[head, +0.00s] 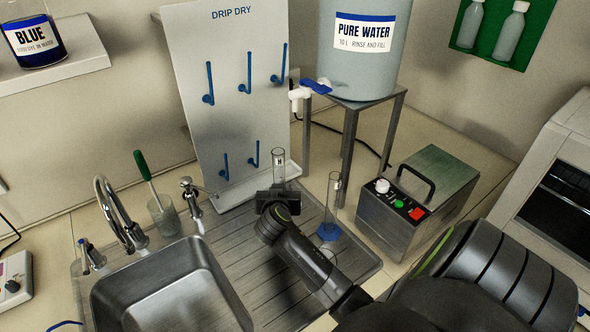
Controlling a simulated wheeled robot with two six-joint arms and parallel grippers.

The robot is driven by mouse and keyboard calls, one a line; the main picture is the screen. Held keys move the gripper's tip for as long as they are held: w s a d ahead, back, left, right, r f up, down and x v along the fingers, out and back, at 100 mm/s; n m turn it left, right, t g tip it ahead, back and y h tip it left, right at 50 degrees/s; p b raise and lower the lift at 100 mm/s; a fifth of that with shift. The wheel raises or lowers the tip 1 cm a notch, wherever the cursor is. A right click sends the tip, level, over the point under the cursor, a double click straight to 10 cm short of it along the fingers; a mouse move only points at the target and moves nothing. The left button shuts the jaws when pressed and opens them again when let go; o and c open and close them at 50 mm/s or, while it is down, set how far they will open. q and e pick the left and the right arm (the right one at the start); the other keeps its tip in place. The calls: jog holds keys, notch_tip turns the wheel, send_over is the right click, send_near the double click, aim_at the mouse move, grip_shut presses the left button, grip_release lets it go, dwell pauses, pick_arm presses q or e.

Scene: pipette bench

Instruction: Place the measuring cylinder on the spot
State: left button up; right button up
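A clear measuring cylinder (279,164) with a small dark mark stands upright at the back of the ribbed drainboard, by the drip-dry board. Its lower part is hidden behind my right gripper (278,192). The gripper's fingers are hidden by its own body, so I cannot tell whether they are closed on the cylinder. A second clear cylinder (333,198) stands upright on the drainboard to the right, with blue at its foot (328,232). I cannot tell whether that blue is its base or a marked spot. My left gripper is not in view.
The sink (170,290) and faucet (120,225) are at the left, near a beaker (165,215) with a green-handled tool. The drip-dry board (228,110) has blue pegs. The pure water tank (363,75) and a grey heater-like box (418,200) stand at the right.

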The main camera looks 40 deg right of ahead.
jog(key=shift+w+d+f+p, duration=0.3)
jog(key=shift+d+f+p, duration=0.2)
jog(key=shift+d, duration=0.65)
jog(key=shift+w+d+f+p, duration=0.35)
jog(key=shift+d+f+p, duration=0.2)
jog(key=shift+d, duration=0.65)
jog(key=shift+w+d+f+p, duration=0.3)
jog(key=shift+d+f+p, duration=0.2)
jog(key=shift+d, duration=0.65)
jog(key=shift+f, duration=0.2)
jog(key=shift+f, duration=0.15)
jog(key=o, duration=1)
